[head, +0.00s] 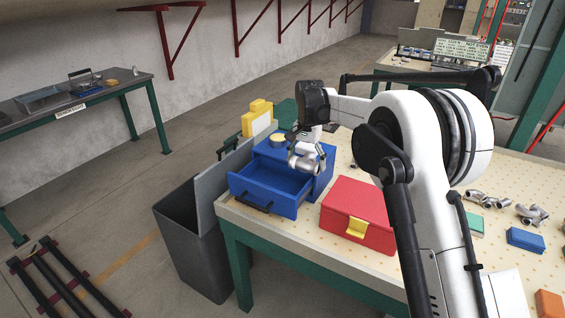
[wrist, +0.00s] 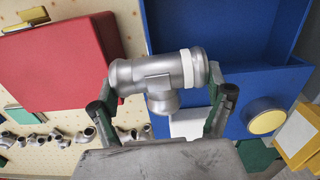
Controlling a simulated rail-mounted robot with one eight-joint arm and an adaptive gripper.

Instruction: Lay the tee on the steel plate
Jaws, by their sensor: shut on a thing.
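My gripper (wrist: 162,78) is shut on the tee (wrist: 150,72), a grey metal pipe fitting with a pale band near its right end in the wrist view. The fingers grip it at its two ends, and its short branch points toward my wrist. In the head view, my gripper (head: 308,148) holds the tee (head: 304,160) above the blue drawer unit (head: 320,176), whose front drawer (head: 262,190) is pulled open and looks empty. I cannot clearly identify the steel plate; a pale flat patch (wrist: 187,124) shows partly behind the tee in the wrist view.
A red box (head: 355,210) with a yellow latch stands right of the drawer. A yellow-topped round tin (head: 278,139) sits on the blue unit, with a yellow object (head: 257,116) behind. Several metal fittings (head: 490,202) lie at right. A dark bin (head: 190,245) stands left of the bench.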

